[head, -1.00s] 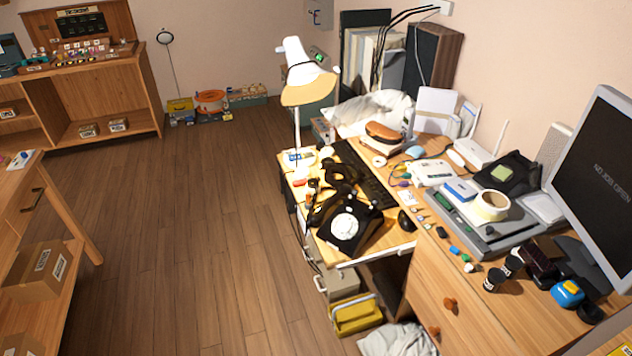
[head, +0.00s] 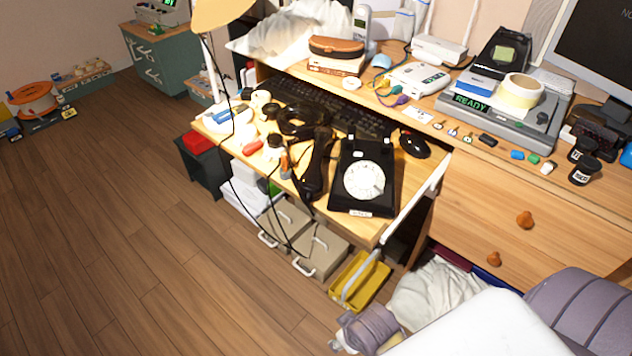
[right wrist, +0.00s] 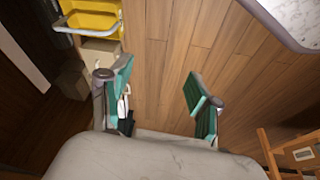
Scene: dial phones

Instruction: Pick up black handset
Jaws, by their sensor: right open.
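The black rotary phone (head: 362,180) with a white dial sits on the pulled-out desk shelf in the head view. A long black handset (head: 317,165) lies off its cradle, close along the left side of the phone. Dark cords bunch behind it. My right gripper (right wrist: 158,82) is open and empty in the right wrist view, over the wooden floor. It is well away from the handset, which that view does not show.
A keyboard (head: 330,108) lies behind the phone and a black mouse (head: 414,145) to its right. A lamp (head: 222,12) and small clutter stand left of the handset. A yellow bin (head: 358,283) and grey boxes (head: 320,252) are below the shelf. Open floor lies left.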

